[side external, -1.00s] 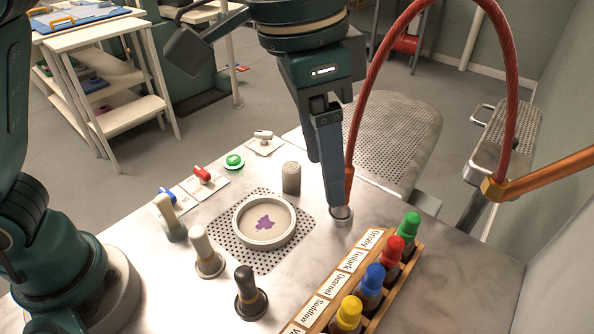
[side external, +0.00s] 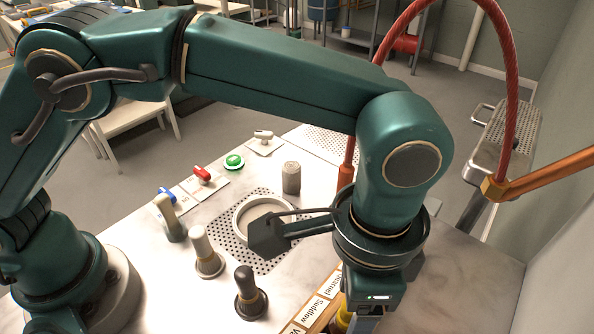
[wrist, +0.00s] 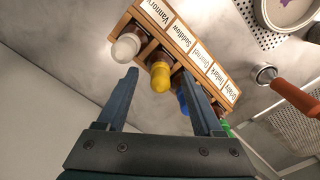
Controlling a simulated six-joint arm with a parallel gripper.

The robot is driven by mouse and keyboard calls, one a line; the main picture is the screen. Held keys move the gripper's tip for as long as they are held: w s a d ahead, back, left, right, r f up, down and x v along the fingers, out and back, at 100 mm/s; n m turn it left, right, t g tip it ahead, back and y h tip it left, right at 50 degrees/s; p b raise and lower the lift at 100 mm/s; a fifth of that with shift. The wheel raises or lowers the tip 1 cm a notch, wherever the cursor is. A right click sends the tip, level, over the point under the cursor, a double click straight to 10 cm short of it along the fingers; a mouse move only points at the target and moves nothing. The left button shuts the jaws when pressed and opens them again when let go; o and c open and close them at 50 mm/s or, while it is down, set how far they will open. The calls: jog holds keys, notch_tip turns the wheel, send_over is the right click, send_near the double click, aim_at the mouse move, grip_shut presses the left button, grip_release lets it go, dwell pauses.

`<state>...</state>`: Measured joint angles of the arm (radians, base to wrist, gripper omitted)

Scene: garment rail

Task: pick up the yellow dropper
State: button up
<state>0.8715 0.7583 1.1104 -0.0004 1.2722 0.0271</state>
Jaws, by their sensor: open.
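The yellow dropper (wrist: 161,78) stands in the wooden rack (wrist: 212,68) in the wrist view, between the white-capped dropper and the blue one. My gripper (wrist: 159,74) is open and empty. In the wrist view its two fingertips appear on either side of the yellow cap, with no contact visible. In the side view a bit of the yellow dropper (side external: 342,318) shows beside my gripper's body, which covers most of the rack.
A white-capped dropper (wrist: 127,45) and a blue dropper (wrist: 183,104) stand close by in the rack. A round dish (side external: 263,222), a grey cylinder (side external: 291,178) and several stamp-like handles stand on the table. A red hose (side external: 511,95) arches at the right.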

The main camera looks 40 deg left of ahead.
jog(key=shift+f, duration=0.1)
grip_shut()
dwell(0.3)
notch_tip(320, 180, up, 9)
jog(key=shift+d+f, duration=0.1)
jog(key=shift+r, duration=0.55)
dwell(0.6)
